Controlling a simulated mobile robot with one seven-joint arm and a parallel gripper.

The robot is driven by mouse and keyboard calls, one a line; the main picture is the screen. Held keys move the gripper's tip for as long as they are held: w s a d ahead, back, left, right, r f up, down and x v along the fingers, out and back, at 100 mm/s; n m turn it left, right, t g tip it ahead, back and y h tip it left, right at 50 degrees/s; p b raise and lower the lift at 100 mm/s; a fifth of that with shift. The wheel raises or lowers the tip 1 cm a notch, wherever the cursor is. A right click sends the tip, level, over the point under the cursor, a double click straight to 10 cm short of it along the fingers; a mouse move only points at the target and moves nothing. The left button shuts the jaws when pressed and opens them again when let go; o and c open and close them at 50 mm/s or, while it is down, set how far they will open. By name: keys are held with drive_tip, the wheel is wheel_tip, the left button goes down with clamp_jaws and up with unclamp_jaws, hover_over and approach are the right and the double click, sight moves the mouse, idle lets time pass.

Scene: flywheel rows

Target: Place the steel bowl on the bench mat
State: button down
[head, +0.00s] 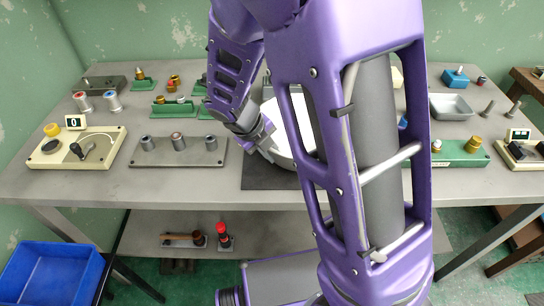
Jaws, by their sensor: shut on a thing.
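The steel bowl (279,134) looks pale, almost white, and my arm hides its right part. My gripper (264,142) is shut on the bowl's left rim, though the fingertips are small and hard to make out. The bench mat (262,178) is a dark sheet near the front edge of the bench. The bowl is over the mat; I cannot tell whether it touches it. Part of the mat is hidden behind the bowl and my arm.
Left of the mat stands a grey block with several cylinders (178,151), then a cream control box (72,149). At right are a green block (458,153) and a grey square tray (450,107). Green fixtures (174,108) stand behind. A blue crate (52,271) is on the floor.

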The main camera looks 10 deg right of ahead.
drive_tip(key=shift+f, duration=0.6)
drive_tip(key=c, duration=0.9)
unclamp_jaws()
drive_tip(key=shift+r, duration=0.1)
drive_tip(key=p+v, duration=0.3)
drive_tip(key=v, duration=0.9)
